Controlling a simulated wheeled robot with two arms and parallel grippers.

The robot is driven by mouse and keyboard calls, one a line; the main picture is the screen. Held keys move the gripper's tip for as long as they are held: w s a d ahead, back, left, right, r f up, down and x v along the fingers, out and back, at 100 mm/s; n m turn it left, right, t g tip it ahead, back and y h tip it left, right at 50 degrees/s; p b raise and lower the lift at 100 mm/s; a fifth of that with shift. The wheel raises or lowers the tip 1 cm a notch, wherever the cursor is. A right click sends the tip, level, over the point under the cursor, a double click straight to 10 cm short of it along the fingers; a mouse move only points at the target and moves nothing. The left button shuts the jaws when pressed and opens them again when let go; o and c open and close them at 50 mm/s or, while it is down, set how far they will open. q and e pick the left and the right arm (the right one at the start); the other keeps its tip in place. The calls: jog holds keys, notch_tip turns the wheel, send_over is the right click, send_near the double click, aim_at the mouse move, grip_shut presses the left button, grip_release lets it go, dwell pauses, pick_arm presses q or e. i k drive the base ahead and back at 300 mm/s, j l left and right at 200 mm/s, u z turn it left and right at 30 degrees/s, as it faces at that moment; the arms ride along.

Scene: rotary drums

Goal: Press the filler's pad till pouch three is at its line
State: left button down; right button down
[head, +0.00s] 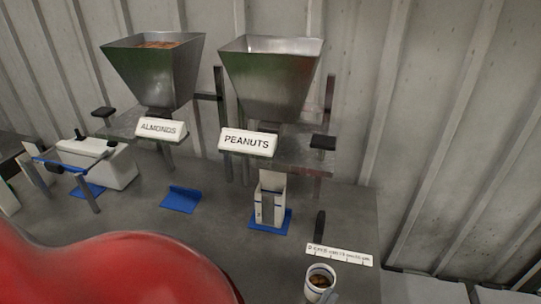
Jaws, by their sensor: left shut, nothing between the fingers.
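The peanuts filler is a steel hopper (270,85) with a sign reading PEANUTS (247,142). Its dark pad (323,142) sticks out on the right side. A pale upright pouch (270,200) stands under the spout on a blue mat (284,226). A dark line crosses the pouch; its number and fill level are too small to read. A smooth red part of my left arm (130,270) fills the lower left, close to the camera. My left gripper is shut and apart from the pad; its fingers cannot be made out. My right gripper is not in view.
An almonds filler (153,75) stands left, with a dark pad (103,112) and an empty blue mat (181,199) below it. A white box-like device (105,165) is farther left. A cup (319,283) and a printed strip (340,255) are at the front right.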

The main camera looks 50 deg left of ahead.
aim_at(322, 143)
jog(key=k+l+u, duration=0.25)
jog(key=k, duration=0.15)
jog(key=k+u, duration=0.25)
jog(key=k, duration=0.15)
